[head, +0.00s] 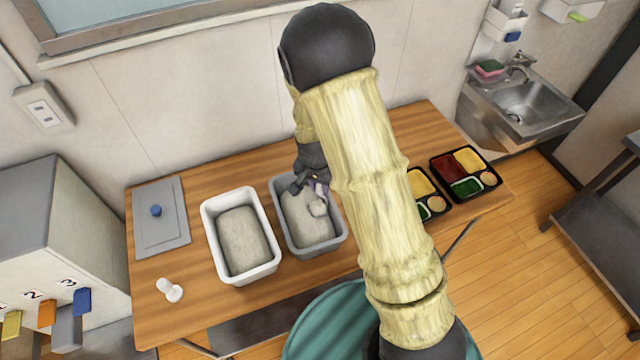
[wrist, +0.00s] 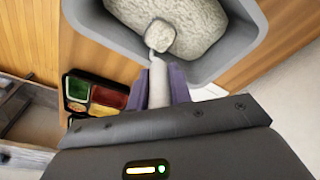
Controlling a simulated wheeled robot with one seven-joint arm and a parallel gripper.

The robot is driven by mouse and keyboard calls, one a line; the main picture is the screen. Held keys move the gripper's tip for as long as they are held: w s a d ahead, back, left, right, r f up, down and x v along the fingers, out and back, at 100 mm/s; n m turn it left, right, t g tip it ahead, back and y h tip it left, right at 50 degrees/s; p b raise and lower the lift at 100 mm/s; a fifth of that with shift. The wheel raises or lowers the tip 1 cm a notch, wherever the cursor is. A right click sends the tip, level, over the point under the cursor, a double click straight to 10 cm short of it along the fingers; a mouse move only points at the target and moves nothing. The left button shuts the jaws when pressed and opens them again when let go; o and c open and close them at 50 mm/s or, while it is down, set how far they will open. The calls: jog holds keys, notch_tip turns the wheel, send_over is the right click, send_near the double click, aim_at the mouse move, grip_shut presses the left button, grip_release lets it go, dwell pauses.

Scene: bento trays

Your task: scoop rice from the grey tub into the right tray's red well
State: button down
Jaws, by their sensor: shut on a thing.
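The grey tub (head: 341,244) stands on the table, with pale rice (head: 305,226) in it. My gripper (head: 319,187) is over the tub's far part, shut on a pale scoop (head: 318,207). In the wrist view the scoop's handle (wrist: 157,82) sits between the fingers and its head (wrist: 160,38) is over the rice (wrist: 205,18). I cannot tell whether the head touches the rice or carries any. The right tray (head: 489,193) is black, with its red well (head: 448,168) at the back left showing plain red, beside yellow, green and beige wells.
A white tub (head: 207,225) with grey-beige contents stands left of the grey tub. Another tray (head: 424,195) is partly behind my arm. A grey lid (head: 175,225) and a small white object (head: 168,290) are at the left. A sink (head: 530,100) is beyond the table's right end.

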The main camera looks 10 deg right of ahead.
jog(key=shift+r, duration=0.1)
dwell(0.4)
notch_tip(320, 180, up, 10)
jog(key=p, duration=0.8)
dwell(0.5)
